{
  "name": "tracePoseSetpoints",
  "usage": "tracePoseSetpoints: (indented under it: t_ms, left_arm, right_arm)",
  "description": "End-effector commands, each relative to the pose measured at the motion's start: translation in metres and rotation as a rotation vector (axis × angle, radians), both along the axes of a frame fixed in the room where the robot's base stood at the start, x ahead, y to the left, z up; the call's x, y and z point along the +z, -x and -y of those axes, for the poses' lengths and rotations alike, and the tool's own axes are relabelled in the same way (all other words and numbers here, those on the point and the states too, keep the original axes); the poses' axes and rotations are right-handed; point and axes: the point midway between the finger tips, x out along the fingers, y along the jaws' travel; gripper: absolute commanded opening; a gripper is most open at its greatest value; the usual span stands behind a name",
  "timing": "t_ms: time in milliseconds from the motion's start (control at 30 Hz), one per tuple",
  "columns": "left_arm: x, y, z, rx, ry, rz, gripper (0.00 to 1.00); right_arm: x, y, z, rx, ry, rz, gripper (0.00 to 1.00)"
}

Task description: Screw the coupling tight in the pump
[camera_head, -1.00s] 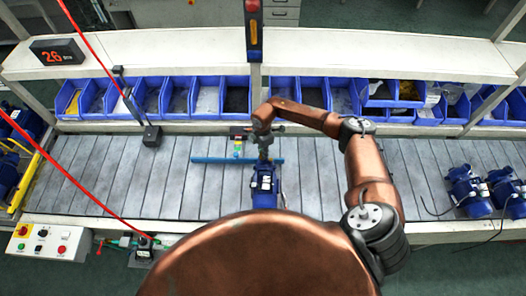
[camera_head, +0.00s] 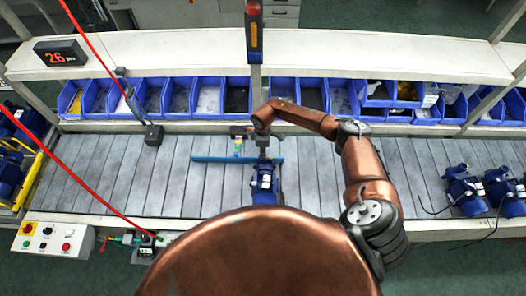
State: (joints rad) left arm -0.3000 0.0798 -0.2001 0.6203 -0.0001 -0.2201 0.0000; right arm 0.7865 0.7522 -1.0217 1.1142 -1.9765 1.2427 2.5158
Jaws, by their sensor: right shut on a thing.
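The blue pump (camera_head: 265,188) stands on the slatted conveyor in the middle, just beyond my round copper body. My right gripper (camera_head: 262,152) is at the far end of the pump, with the copper arm reaching in from the right. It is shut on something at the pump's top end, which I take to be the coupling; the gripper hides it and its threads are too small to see. A blue bar (camera_head: 215,159) lies across the conveyor behind the pump. My left gripper is not in view.
Blue bins (camera_head: 209,97) line the back below a white shelf (camera_head: 180,50). More blue pumps (camera_head: 464,187) stand at the right with a loose black cable. A control box (camera_head: 53,240) is at the front left.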

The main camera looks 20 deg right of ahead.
Motion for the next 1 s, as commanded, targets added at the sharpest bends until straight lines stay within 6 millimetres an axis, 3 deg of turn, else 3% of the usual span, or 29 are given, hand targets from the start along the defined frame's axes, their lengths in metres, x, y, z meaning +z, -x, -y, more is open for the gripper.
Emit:
tracePoseSetpoints:
  t_ms: [200, 500, 733, 767, 1000]
  left_arm:
    - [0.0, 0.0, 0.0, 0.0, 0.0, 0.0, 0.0]
    - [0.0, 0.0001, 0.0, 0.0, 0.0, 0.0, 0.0]
    - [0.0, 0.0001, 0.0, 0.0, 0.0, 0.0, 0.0]
    - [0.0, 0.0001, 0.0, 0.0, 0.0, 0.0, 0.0]
    - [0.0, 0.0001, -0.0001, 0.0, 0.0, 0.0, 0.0]
  right_arm:
    - [0.0001, -0.0003, -0.0003, -0.021, -0.001, 0.0, 0.0]
    - [-0.0003, 0.0, -0.0007, -0.288, -0.001, 0.0, 0.0]
    - [-0.0001, -0.0001, -0.0006, -0.298, -0.001, 0.0, 0.0]
    - [-0.0001, -0.0001, -0.0006, -0.298, -0.001, 0.001, 0.18]
    - [-0.0001, -0.0001, -0.0004, -0.297, -0.001, 0.001, 0.31]
